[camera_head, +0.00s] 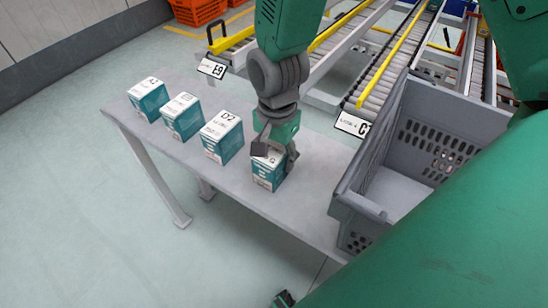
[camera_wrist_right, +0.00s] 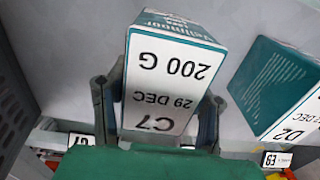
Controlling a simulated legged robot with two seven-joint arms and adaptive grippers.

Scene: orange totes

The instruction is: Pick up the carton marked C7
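The carton marked C7 (camera_wrist_right: 172,75) is a white-topped, teal-sided box. Its top also reads 200 G and 29 DEC. In the head view this carton (camera_head: 268,179) stands upright at the right end of a row on the grey table (camera_head: 300,215), partly hidden by my right gripper (camera_head: 276,152). My right gripper points down over it. In the right wrist view its two fingers (camera_wrist_right: 160,105) are on opposite sides of the carton, close to its sides. I cannot tell whether they press on it. My left gripper is not clearly seen.
Cartons marked D2 (camera_head: 223,136), one with an unclear label (camera_head: 181,118), and another (camera_head: 147,100) stand to the left. A grey tote (camera_head: 373,203) stands at the table's right end. Roller conveyors (camera_head: 385,75) with signs lie behind; orange totes (camera_head: 197,10) are farther back.

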